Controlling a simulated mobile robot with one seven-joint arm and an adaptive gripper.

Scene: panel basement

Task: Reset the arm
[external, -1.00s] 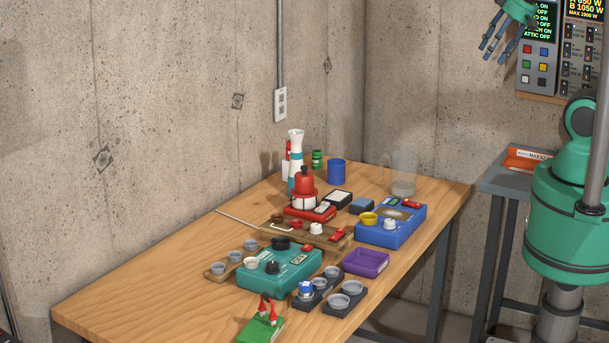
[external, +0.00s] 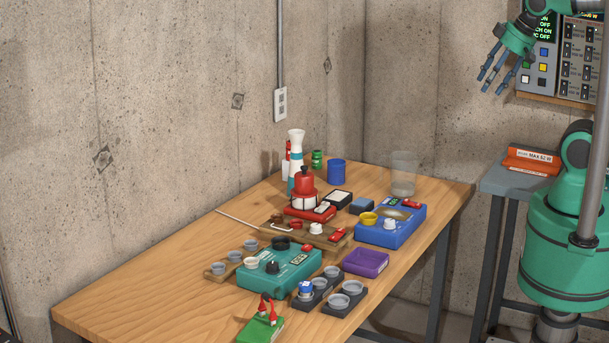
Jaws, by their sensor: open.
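My gripper (external: 497,70) is at the upper right of the external view, in front of the wall panel. Its dark fingers are spread and point down to the left. It is open and nothing shows between the fingers. It hangs in the air, apart from the wooden table (external: 130,300) and everything on it. My green arm stands at the right, and part of it lies outside the picture.
The table holds a teal device (external: 280,270), a blue device (external: 391,230), a red and white pot (external: 304,192), a purple tray (external: 366,262) and several cups.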

